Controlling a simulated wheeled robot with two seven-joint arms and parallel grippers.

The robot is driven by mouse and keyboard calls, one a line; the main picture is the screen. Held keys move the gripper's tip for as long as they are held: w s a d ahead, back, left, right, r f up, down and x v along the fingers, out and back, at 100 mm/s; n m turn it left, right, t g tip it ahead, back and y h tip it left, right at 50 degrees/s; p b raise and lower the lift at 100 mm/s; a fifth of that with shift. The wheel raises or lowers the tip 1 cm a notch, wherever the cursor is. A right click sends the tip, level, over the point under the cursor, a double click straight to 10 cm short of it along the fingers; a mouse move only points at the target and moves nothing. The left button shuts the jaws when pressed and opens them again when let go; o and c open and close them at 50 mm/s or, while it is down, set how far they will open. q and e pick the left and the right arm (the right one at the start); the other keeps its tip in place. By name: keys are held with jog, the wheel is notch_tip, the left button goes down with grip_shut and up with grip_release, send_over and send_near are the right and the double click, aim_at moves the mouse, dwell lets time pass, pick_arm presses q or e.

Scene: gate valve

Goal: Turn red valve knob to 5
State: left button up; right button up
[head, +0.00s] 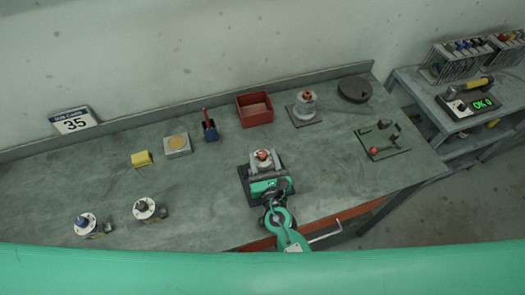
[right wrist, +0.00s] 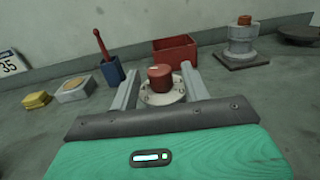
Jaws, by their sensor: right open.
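The red valve knob (right wrist: 160,78) stands on a round pale dial plate (right wrist: 162,94) in the right wrist view. In the head view the knob (head: 263,155) shows just beyond my right gripper (head: 263,160). My right gripper is open, with one finger on each side of the knob in the right wrist view (right wrist: 159,82). I cannot tell whether the fingers touch it. The dial's marks are too small to read. My left gripper is not in view.
Two other dials, one with a blue knob (head: 82,221) and one dark-topped (head: 143,207), stand at the front left. A red bin (head: 254,109), a blue holder (head: 209,130) and a grey flanged piece (head: 304,105) stand behind. A fixture with a red ball (head: 374,150) is at right.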

jog(key=shift+x, duration=0.8)
jog(key=shift+w, duration=0.15)
jog(key=c, duration=1)
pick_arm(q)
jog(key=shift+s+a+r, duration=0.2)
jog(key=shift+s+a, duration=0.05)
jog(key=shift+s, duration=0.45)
